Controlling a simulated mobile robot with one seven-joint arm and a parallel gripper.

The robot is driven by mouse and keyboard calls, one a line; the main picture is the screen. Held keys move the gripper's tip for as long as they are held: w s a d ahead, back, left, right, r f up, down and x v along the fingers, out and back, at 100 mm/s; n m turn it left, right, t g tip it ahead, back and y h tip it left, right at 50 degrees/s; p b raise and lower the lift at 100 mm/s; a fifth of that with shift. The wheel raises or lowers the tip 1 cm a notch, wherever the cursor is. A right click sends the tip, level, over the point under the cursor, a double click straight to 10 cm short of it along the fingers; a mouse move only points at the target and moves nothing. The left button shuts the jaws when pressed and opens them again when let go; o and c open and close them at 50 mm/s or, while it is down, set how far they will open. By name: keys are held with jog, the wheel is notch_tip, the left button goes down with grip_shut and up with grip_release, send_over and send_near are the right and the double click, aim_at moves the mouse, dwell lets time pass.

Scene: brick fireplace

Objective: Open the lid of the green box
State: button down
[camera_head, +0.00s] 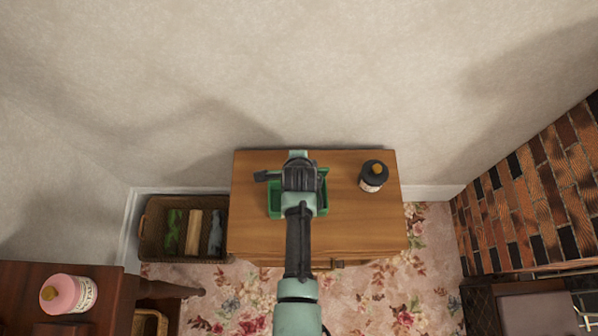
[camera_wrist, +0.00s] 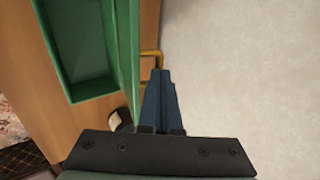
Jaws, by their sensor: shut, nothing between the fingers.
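The green box (camera_wrist: 75,45) shows at the upper left of the wrist view, with its empty-looking inside exposed. Its lid (camera_wrist: 127,50) stands raised along the box's right side, seen nearly edge-on. A brass-coloured handle (camera_wrist: 151,54) juts from the lid's outer side. My gripper (camera_wrist: 160,72) is shut and empty beside the lid's outer face, with its tips close to the handle; I cannot tell whether they touch. In the head view, the box (camera_head: 274,210) sits on the wooden cabinet (camera_head: 345,220), partly hidden under my arm.
A dark bottle (camera_head: 373,177) stands right of the box on the cabinet. A wicker basket (camera_head: 150,228) with several items is on the floor at left. The wall (camera_head: 300,70) is close behind the cabinet.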

jog(key=shift+w+f+g+b, duration=0.2)
jog(key=shift+w+g+b, duration=0.3)
jog(key=shift+w+g, duration=0.4)
jog(key=shift+w+a+b, duration=0.1)
jog(key=shift+w+b, duration=0.2)
jog(key=shift+w, duration=0.25)
